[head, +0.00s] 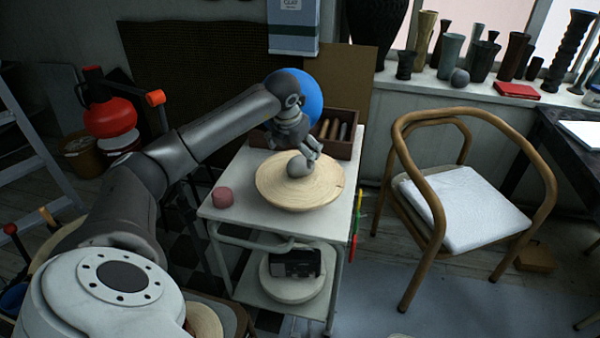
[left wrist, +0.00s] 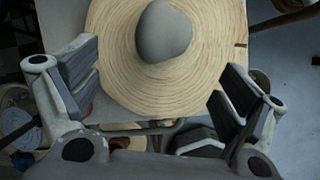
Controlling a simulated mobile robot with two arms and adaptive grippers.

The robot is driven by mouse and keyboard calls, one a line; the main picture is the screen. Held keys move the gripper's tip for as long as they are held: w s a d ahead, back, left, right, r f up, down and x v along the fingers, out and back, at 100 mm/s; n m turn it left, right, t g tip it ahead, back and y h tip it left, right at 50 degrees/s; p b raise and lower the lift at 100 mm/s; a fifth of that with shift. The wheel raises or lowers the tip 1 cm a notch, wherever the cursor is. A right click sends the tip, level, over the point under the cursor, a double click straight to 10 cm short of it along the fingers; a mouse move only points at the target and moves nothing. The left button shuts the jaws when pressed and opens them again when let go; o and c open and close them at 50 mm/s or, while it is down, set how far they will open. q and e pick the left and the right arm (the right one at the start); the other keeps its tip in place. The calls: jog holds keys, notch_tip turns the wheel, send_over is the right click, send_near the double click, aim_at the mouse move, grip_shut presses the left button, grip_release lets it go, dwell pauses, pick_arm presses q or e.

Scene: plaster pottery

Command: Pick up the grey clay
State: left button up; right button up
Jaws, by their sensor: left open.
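The grey clay (head: 297,167) is a small rounded lump resting on a round pale wooden board (head: 317,197) on top of a white cart. My left gripper (head: 309,152) is just above and beside the clay in the head view. In the left wrist view the clay (left wrist: 163,32) lies at the top centre on the board (left wrist: 120,85). The open left fingers (left wrist: 158,85) are wide apart, one to each side and nearer the camera, with nothing between their pads. My right gripper is not in view.
A pink cylinder (head: 222,197) stands on the cart's left corner (head: 225,217). A wooden box of tools (head: 345,148) and a blue ball (head: 306,96) are behind the board. A wooden chair (head: 437,215) stands to the right.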

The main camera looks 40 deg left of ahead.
aim_at(299, 160)
pick_arm(q)
jog(key=x, duration=0.9)
jog(key=shift+w+p, duration=0.3)
jog(key=shift+p, duration=0.1)
jog(key=c, duration=1.7)
jog(key=shift+w+r, duration=0.1)
jog(key=shift+r, duration=0.05)
jog(key=shift+c, duration=0.9)
jog(key=shift+r, duration=0.15)
